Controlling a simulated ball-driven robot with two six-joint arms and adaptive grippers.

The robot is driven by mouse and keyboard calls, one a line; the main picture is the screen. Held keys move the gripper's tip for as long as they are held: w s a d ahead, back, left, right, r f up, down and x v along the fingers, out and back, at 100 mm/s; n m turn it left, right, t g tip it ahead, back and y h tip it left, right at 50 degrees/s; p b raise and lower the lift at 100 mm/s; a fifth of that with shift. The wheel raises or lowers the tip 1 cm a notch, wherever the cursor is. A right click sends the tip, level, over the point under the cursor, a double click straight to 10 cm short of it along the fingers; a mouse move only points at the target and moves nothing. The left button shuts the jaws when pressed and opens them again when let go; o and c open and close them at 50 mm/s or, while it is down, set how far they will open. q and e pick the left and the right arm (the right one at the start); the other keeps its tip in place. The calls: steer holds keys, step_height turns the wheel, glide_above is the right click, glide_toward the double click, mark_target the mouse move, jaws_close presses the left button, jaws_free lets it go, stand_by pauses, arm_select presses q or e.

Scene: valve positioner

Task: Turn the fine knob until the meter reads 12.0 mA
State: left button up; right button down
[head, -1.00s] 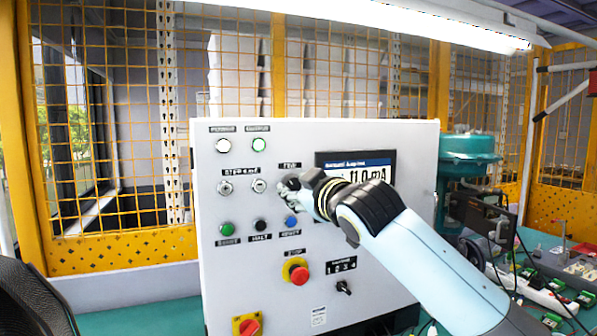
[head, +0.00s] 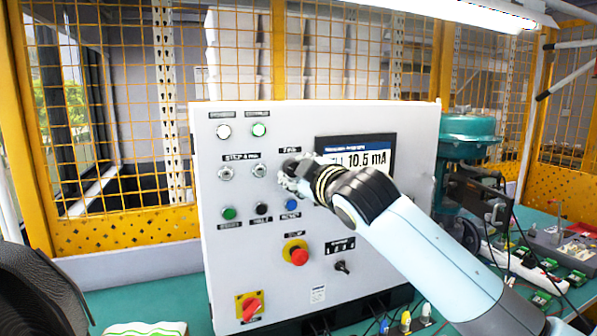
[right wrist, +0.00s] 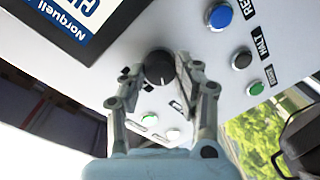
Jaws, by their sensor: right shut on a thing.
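In the right wrist view the black round fine knob (right wrist: 158,67), with a white pointer mark, sits between the fingers of my right gripper (right wrist: 157,78). My left gripper is not in view.
Two step knobs (head: 242,171) are left of the gripper. Green, black and blue buttons (head: 261,208) sit below. A red stop button (head: 298,255) and a red-yellow switch (head: 249,306) are lower. A teal valve actuator (head: 468,135) stands right of the panel.

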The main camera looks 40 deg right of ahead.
steer(key=c, duration=0.9)
jaws_free()
steer(key=shift+c, duration=0.2)
steer(key=f+v, duration=0.1)
steer(key=v, duration=1.1)
steer(key=shift+r, duration=0.45)
steer(key=shift+f, duration=0.1)
